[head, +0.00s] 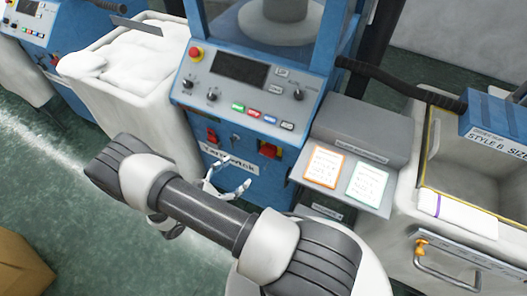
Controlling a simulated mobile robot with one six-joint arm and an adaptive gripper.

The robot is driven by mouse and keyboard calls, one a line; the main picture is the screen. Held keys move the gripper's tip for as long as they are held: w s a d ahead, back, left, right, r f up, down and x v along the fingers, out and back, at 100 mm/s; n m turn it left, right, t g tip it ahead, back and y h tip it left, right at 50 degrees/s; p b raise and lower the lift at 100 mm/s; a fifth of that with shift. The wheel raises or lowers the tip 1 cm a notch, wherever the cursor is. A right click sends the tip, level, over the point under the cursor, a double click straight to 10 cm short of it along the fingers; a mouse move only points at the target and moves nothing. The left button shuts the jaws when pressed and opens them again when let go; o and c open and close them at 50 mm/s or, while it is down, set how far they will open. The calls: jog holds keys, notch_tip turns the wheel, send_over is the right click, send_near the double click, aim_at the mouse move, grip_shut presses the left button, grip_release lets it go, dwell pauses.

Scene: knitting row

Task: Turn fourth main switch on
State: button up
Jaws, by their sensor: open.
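A blue knitting machine has a grey control panel (238,82) facing me. Below the panel, on the blue front, a red switch (268,151) sits at the right and a smaller red switch (211,135) at the left. I cannot tell which is the main switch, nor its position. My gripper (230,186) is in front of the machine's lower front, below the two red switches. Its light fingers are spread and empty. My own arm partly hides the area below.
A white bin (137,110) with white fabric stands left of the machine. A grey stand with an orange-edged card (325,165) and green-edged card (367,184) is at right. A handled cart (450,260) is at far right. A cardboard box (20,265) lies lower left.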

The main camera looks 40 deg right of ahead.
notch_tip(320, 180, down, 9)
jog(key=s+n+t+p, duration=0.1)
jog(key=s+n+t, duration=0.2)
jog(key=n+t, duration=0.25)
jog(key=b, duration=0.2)
send_near(266, 155)
jog(key=shift+n, duration=0.35)
jog(key=x, duration=0.9)
jog(key=shift+w+d+f, duration=0.15)
jog(key=shift+c, duration=0.5)
jog(key=c, duration=1)
